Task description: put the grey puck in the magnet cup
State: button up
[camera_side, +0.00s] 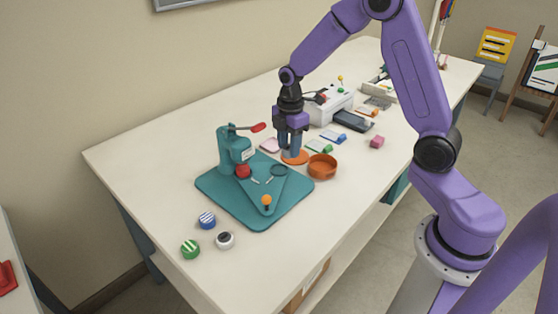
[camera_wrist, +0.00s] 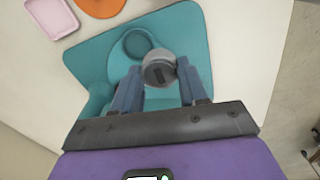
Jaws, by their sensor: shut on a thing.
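My gripper (camera_side: 291,152) hangs over the far part of the teal press base (camera_side: 222,196), near a flat orange disc (camera_side: 301,160). In the wrist view, my gripper (camera_wrist: 158,78) is shut on the grey puck (camera_wrist: 160,68), a round grey piece with a dark slot-like mark. The puck cannot be made out in the side view. A round dark-rimmed teal cup (camera_side: 280,170) is set in the press base; it also shows in the wrist view (camera_wrist: 137,43), just beyond the puck. It looks empty. I cannot tell for certain that this is the magnet cup.
An orange bowl (camera_side: 322,166) stands right of the base. The press (camera_side: 232,150) with its red-tipped lever stands at the base's left, an orange knob (camera_side: 267,200) at its front. Blue, green and white pucks (camera_side: 207,220) lie front left. A laminator (camera_side: 330,106) stands behind.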

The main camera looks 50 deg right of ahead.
send_over(279, 170)
jog(key=f, duration=0.4)
jog(key=shift+s+a+f, duration=0.1)
jog(key=shift+s+f, duration=0.1)
jog(key=shift+f, duration=0.2)
jog(key=shift+w+f, duration=0.15)
jog(key=shift+f, duration=1.45)
jog(key=shift+f, duration=0.1)
jog(key=o, duration=1)
jog(key=shift+o, duration=0.2)
notch_tip(279, 170, up, 12)
